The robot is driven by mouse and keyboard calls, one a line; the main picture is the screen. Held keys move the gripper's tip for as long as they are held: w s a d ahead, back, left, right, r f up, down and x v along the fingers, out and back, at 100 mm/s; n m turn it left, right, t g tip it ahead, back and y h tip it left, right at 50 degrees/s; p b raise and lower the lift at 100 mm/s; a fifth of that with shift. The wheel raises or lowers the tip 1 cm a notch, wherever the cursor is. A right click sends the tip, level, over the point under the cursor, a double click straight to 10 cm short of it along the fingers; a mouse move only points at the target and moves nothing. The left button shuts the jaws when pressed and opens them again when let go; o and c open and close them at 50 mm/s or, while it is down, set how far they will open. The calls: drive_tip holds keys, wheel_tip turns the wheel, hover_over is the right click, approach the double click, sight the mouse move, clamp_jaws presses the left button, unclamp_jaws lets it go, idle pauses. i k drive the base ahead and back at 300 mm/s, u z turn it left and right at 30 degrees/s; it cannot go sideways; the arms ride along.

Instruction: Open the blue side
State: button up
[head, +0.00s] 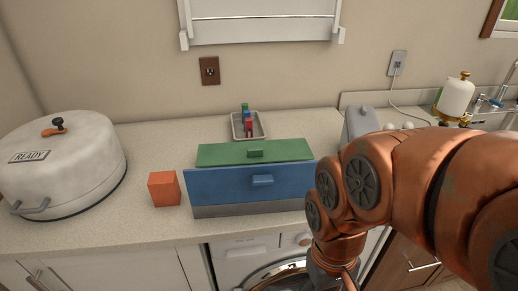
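A blue panel (220,185) with a small blue handle (262,180) faces me on the counter, above a grey base strip (240,211). A green panel (220,153) with its own green handle (255,153) stands just behind it. Both panels look closed, though I cannot see inside. My gripper (335,280) hangs at the bottom edge, in front of the counter, right of and below the blue panel. It is apart from the blue handle. Its fingers are partly cut off by the frame, so I cannot tell their opening.
An orange cube (164,189) stands left of the blue panel. A large white cooker (70,165) is at the far left. A small tray (238,132) with coloured blocks (247,117) lies behind. A grey object (361,122) stands at the right. The counter before the panel is narrow.

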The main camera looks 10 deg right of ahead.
sight(261, 182)
drive_tip(key=k, duration=1.1)
drive_tip(key=u, duration=0.85)
drive_tip(key=i, duration=0.75)
drive_tip(key=z, duration=0.25)
